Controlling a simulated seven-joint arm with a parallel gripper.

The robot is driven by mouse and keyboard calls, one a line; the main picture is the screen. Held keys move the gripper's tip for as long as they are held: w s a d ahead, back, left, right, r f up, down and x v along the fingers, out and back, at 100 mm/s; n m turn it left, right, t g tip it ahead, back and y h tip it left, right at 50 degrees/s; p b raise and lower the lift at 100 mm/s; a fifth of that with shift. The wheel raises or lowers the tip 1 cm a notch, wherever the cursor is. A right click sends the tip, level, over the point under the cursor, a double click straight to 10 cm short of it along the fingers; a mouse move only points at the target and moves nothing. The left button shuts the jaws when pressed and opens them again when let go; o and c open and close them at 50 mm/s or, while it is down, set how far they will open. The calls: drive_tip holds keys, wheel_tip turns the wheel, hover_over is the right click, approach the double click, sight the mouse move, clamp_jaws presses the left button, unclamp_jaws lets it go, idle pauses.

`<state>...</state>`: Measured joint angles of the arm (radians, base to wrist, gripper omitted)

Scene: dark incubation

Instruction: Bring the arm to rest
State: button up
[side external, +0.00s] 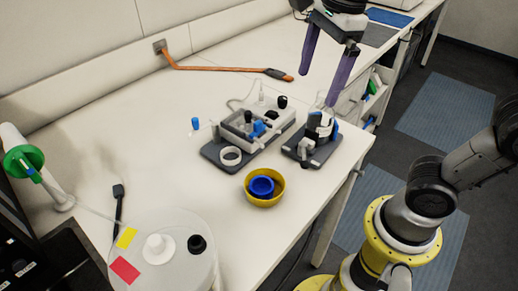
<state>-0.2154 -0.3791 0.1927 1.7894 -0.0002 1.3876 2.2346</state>
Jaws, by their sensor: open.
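My gripper (327,72) is at the top of the side external view, above the white bench (225,68). Its two purple fingers point down and are spread apart, with nothing between them. It hangs above and behind a small grey device on a dark base (303,151). The upper part of the gripper is cut off by the picture's top edge. My arm's lower links and yellow base show at the right.
A grey apparatus on a dark base (212,155) stands mid-bench. A yellow bowl with a blue ring (276,199) sits near the front edge. An orange cable (215,68) lies at the back. A round white container (188,225) stands front left.

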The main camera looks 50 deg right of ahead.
drive_tip(key=s+d+f+n+t, duration=0.2)
drive_tip(key=s+f+n, duration=0.2)
drive_tip(key=n, duration=0.7)
drive_tip(key=s+d+f+n+t, duration=0.1)
drive_tip(key=s+d+f+n, duration=0.2)
drive_tip(key=n, duration=0.9)
drive_tip(key=shift+s+d+f+t, duration=0.15)
drive_tip(key=shift+s+f+t, duration=0.3)
drive_tip(key=shift+f, duration=0.45)
